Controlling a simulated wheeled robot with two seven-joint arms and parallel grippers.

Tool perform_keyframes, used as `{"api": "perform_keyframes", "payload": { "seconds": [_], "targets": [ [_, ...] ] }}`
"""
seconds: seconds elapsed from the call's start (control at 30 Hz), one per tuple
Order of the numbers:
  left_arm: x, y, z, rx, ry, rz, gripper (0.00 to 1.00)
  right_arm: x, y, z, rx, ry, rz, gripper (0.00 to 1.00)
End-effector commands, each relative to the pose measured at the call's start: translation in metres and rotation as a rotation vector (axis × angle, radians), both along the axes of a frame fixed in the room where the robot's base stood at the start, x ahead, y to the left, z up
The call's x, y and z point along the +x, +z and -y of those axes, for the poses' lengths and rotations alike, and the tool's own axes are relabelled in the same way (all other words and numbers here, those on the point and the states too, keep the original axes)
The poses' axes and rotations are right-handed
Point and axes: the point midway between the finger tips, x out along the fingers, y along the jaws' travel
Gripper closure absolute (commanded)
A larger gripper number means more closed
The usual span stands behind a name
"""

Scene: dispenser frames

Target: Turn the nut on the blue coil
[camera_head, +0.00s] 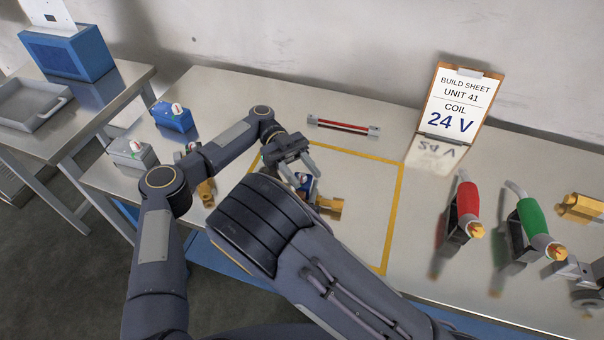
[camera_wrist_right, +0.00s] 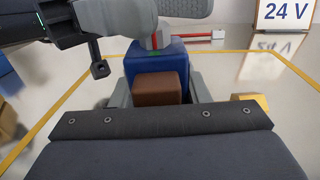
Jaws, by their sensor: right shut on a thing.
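The blue coil (camera_head: 305,184) sits on a brass valve body (camera_head: 331,207) inside the yellow-taped area. In the right wrist view the coil (camera_wrist_right: 157,58) stands upright with a brown block on its near face. The grey fingers of my right gripper (camera_wrist_right: 160,88) are shut on it from both sides. In the head view my right arm hides most of that grip. A grey nut-like part with a red mark (camera_wrist_right: 155,36) shows above the coil, near a green mark. My left gripper (camera_head: 301,165) is over the coil; its fingers look apart. Contact with the nut cannot be told.
A blue coil (camera_head: 175,115) and a grey coil (camera_head: 130,152) stand at the table's left end. A red-and-grey bar (camera_head: 343,126) lies behind. A build sheet (camera_head: 461,104) reads COIL 24 V. Red (camera_head: 465,205) and green (camera_head: 530,225) handled tools stand right. The taped area's right side is clear.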

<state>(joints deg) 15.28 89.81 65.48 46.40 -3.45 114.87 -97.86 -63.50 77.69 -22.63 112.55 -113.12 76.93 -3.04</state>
Motion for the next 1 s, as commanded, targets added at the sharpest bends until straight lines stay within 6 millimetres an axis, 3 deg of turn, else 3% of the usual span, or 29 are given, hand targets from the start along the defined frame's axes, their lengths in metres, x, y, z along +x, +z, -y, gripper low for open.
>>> {"api": "perform_keyframes", "payload": {
  "seconds": [0.3,0.43,0.6,0.93,0.97,1.0],
  "targets": [
    [0.0,0.061,0.0,0.001,0.0,0.004,0.6,0.0,0.0,0.0,0.001,0.0,0.0,0.99],
    [0.0,0.079,0.0,0.001,0.001,0.003,0.6,0.0,0.0,0.0,0.001,0.0,0.0,0.99],
    [0.0,0.089,0.0,0.001,0.001,0.001,0.6,0.0,0.0,0.0,0.001,0.0,0.0,0.99],
    [0.0,0.089,0.0,0.001,0.001,0.001,0.6,0.0,0.0,0.0,0.001,0.0,0.0,0.99],
    [0.0,0.089,0.0,0.001,0.001,0.001,0.6,0.0,0.0,0.0,0.001,0.0,0.0,0.57],
    [0.0,0.089,0.0,0.001,0.001,0.001,0.6,0.0,0.0,0.0,0.001,0.0,0.0,0.52]
  ]
}}
